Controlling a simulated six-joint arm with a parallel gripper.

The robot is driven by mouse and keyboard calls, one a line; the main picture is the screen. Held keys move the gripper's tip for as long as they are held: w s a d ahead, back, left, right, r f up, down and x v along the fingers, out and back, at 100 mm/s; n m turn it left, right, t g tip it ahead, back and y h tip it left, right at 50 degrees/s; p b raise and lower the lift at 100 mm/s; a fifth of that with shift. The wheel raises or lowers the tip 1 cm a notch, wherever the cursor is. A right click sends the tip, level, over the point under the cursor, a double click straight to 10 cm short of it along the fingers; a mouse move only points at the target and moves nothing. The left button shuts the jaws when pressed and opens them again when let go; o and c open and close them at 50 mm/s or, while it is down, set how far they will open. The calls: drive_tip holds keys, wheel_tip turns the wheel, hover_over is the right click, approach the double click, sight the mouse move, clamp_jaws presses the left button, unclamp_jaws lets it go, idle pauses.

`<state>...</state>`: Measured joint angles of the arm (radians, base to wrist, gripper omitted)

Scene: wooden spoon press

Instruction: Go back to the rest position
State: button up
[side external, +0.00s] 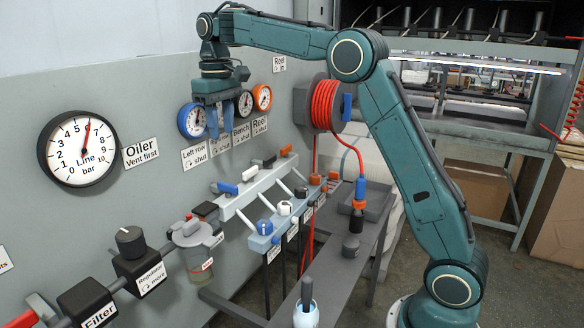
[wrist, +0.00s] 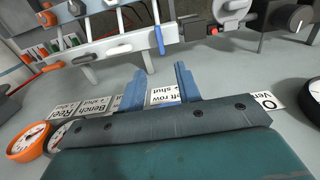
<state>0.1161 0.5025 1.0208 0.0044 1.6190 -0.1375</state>
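My gripper (side external: 214,125) hangs fingers-down in front of the wall panel, high in the side view. It is beside the blue-rimmed gauge (side external: 191,121) and above the Left row label (side external: 194,157). In the wrist view my gripper (wrist: 159,88) shows two blue fingers standing apart with nothing between them. The Left row label (wrist: 165,93) shows in the gap behind them. I cannot tell whether the gripper touches the gauge.
A manifold with valve levers (side external: 257,187) stands below my gripper. The line gauge (side external: 77,148), regulator (side external: 141,267) and oiler bowl (side external: 198,255) are to the left. A red hose reel (side external: 326,104) is to the right. A narrow grey bench (side external: 340,262) holds small items.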

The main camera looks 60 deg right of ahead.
drive_tip(key=s+a+r+t, duration=0.1)
drive_tip(key=s+a+r, duration=0.1)
drive_tip(key=s, duration=0.6)
drive_tip(key=s+a+r+t, duration=0.1)
drive_tip(key=s+a+t, duration=0.1)
drive_tip(key=s, duration=0.6)
drive_tip(key=s+a+f+t, duration=0.1)
drive_tip(key=s+f, duration=0.4)
drive_tip(key=s, duration=0.3)
drive_tip(key=s+a+f+t, duration=0.1)
drive_tip(key=s+f, duration=0.3)
drive_tip(key=s, duration=0.5)
drive_tip(key=shift+f+t, duration=0.3)
drive_tip(key=shift+f, duration=0.05)
